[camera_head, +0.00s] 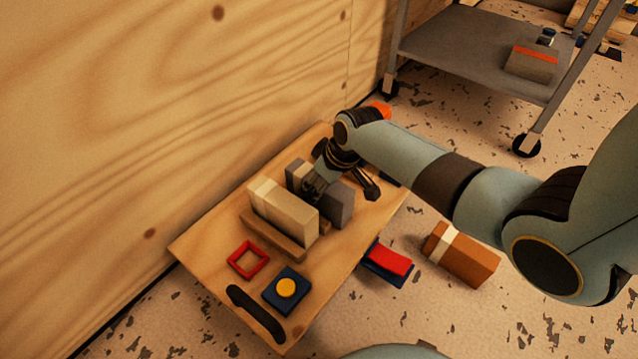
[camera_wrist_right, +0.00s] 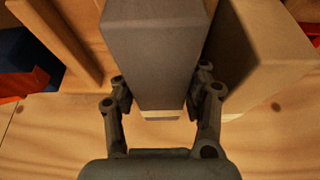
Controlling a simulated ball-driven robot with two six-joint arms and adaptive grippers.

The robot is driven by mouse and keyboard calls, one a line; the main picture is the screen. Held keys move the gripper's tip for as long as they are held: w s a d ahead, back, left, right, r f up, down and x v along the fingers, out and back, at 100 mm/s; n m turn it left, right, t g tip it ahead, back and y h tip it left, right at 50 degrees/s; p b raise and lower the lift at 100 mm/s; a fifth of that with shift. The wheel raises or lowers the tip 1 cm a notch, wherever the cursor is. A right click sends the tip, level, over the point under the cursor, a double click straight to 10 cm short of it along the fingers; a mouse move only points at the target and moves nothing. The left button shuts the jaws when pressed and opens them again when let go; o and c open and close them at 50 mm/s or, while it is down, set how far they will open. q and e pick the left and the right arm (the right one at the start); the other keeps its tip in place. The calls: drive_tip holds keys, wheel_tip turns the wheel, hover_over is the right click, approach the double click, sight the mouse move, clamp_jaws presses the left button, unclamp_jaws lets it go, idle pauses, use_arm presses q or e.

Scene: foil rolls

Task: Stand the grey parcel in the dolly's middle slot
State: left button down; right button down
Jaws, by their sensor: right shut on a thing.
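The dolly (camera_head: 205,245) is a flat wooden board on the floor beside the wall, with upright wooden dividers; one divider (camera_wrist_right: 60,35) shows at the left in the wrist view. A cream parcel (camera_head: 285,215) with a pale band stands at the dolly's near slot. My right gripper (camera_head: 318,184) is shut on the grey parcel (camera_head: 343,206), just behind the cream one. In the wrist view the grey parcel (camera_wrist_right: 155,55) is between both fingers, upright, with a pale band near the gripper. Its bottom is hidden, so I cannot tell whether it touches the dolly. My left gripper is out of view.
On the dolly's near end lie a red square frame (camera_head: 248,260) and a blue block (camera_head: 286,291) with a yellow disc. A brown banded parcel (camera_head: 461,254) and a red-and-blue item (camera_head: 387,262) lie on the floor to the right. A grey cart (camera_head: 475,55) stands behind.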

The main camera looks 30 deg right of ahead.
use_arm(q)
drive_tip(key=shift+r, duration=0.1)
use_arm(e)
drive_tip(key=c, duration=0.7)
unclamp_jaws()
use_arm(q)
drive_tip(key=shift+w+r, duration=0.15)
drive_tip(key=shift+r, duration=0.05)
use_arm(e)
drive_tip(key=shift+o, duration=0.2)
